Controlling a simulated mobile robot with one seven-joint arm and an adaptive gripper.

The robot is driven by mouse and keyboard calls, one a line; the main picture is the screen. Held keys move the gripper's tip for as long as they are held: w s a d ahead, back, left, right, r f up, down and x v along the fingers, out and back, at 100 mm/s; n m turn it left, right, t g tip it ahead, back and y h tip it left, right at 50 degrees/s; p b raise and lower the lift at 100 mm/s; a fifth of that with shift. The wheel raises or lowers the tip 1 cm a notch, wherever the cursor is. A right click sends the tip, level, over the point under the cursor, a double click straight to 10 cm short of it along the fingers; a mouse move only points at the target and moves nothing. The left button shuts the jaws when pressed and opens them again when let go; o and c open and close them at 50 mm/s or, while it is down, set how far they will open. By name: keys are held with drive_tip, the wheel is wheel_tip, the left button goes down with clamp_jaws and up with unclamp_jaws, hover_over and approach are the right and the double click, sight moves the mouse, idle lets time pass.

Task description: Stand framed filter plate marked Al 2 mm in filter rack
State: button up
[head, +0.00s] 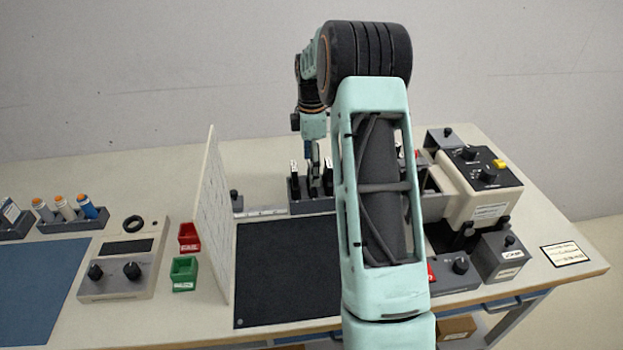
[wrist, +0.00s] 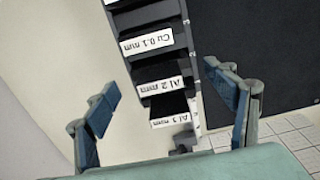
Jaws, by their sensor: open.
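In the wrist view the framed filter plate marked Al 2 mm (wrist: 161,88) is a dark plate with a white label. It stands in a row in the dark filter rack, between a plate marked Cu 0.1 mm (wrist: 147,43) and another Al plate (wrist: 171,118). I cannot tell how deep it sits. My gripper (wrist: 168,98) is open, its blue-grey fingers apart on either side of the row, with nothing visibly held. In the head view the grey rack (head: 321,205) is partly hidden behind my arm, and my gripper (head: 314,172) is over it.
A white upright panel (head: 212,215) stands left of a black mat (head: 285,270). A beige instrument (head: 475,190) and grey blocks stand at right. Red (head: 188,237) and green (head: 184,273) bins and a control box (head: 125,262) are left of the panel. The mat looks clear where visible.

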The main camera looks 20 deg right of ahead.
wheel_tip(320, 180, up, 7)
idle(0.3)
